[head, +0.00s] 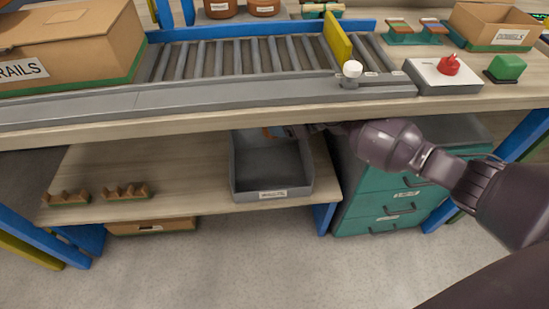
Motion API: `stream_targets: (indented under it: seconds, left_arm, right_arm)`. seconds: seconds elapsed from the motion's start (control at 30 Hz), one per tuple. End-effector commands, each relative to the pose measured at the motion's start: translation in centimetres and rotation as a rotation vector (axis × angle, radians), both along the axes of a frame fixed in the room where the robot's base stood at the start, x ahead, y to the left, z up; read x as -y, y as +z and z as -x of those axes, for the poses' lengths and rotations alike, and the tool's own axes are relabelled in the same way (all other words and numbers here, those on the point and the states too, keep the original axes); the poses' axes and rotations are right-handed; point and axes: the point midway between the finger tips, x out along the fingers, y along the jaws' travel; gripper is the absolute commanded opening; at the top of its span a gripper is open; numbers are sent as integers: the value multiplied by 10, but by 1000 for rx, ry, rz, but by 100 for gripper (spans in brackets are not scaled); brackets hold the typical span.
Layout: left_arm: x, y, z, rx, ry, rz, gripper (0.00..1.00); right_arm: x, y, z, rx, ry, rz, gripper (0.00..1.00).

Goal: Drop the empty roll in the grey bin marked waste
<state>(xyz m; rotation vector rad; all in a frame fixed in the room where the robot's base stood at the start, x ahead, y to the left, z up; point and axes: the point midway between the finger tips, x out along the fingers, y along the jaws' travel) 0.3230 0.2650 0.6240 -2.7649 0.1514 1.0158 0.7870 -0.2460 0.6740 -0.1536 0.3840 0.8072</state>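A grey bin (246,195) with a white label on its front stands on the lower shelf under the bench. Its label is too small to read. My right arm comes in from the right and reaches under the bench edge. My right gripper (287,131) is over the back part of the bin, partly hidden by the bench edge. A small orange-brown bit (268,133) shows at its tip; I cannot tell whether it is the empty roll, or whether the fingers are shut on it. The visible bin floor is bare. My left gripper is not in view.
The bench edge (200,117) overhangs the shelf closely above my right arm. A teal drawer cabinet (375,207) stands right of the bin. Wooden notched racks (126,192) sit on the shelf at left. The roller conveyor (240,58) and cartons are on top.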

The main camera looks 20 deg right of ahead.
Motion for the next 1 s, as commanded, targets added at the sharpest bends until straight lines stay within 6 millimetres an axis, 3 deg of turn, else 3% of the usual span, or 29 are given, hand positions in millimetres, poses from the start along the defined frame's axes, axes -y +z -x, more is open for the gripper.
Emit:
stream_targets:
  seconds: [0.03,0.17,0.7,1.0]
  left_arm:
    - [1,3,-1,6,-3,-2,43]
    - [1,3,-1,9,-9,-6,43]
    - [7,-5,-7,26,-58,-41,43]
    - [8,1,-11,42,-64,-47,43]
  right_arm:
    - [3,13,-6,17,-3,1,37]
    - [4,12,-8,19,-4,1,37]
    - [3,-46,-4,8,-3,0,37]
    - [3,-47,-5,16,-3,1,37]
